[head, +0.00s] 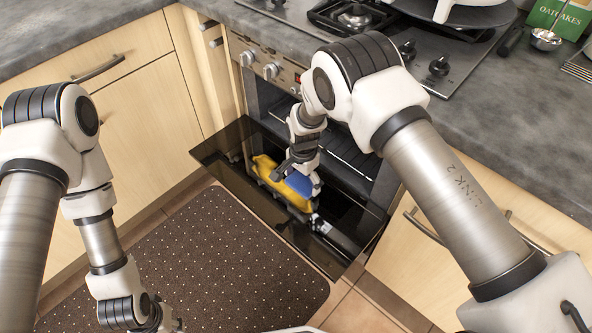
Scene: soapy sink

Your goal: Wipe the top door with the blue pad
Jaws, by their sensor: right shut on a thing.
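The oven's top door (225,150) is folded down and open, a dark glossy panel in front of the oven cavity. My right gripper (301,184) points down over the door and is shut on the blue pad (299,184). The pad is low, at or just above the glass; I cannot tell if it touches. A yellow shape (265,167) shows beside and under the pad; whether it is an object or a reflection is unclear. My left gripper (165,322) hangs over the floor at the bottom edge, partly cut off, its fingers unclear.
The oven cavity with racks (345,150) is behind the door. Control knobs (271,71) are above it. The worktop (480,110) carries a hob (440,40), a green oatcakes box (562,16) and a metal ladle (546,38). A dotted brown mat (225,255) covers the floor.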

